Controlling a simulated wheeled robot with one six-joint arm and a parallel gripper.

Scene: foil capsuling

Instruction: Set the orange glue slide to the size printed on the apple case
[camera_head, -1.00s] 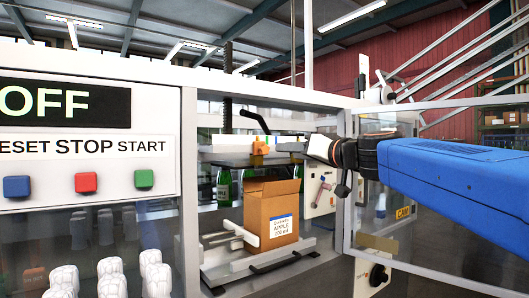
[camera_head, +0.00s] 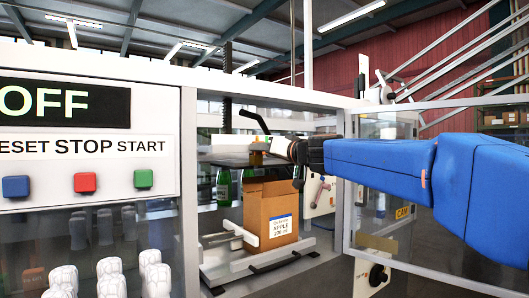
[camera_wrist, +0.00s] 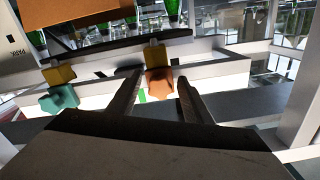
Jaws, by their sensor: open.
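The orange glue slide (camera_wrist: 158,84) is in the wrist view, on a pale rail, just below an ochre block. My gripper (camera_wrist: 160,77) is open, one finger on each side of the orange slide; I cannot tell whether they touch it. In the head view the gripper (camera_head: 280,148) reaches in from the right and largely hides the slide. The apple case (camera_head: 259,222) is an open brown carton standing below the rail. Its white label (camera_head: 282,226) reads APPLE with a small size line in ml, which looks like 200 but is blurred.
A teal block (camera_wrist: 60,99) sits left of the orange slide on the same rail. Green bottles (camera_head: 223,184) stand behind the case. A white frame post (camera_head: 190,200) and a clear door panel (camera_head: 395,190) flank the opening. The panel display (camera_head: 65,103) reads OFF.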

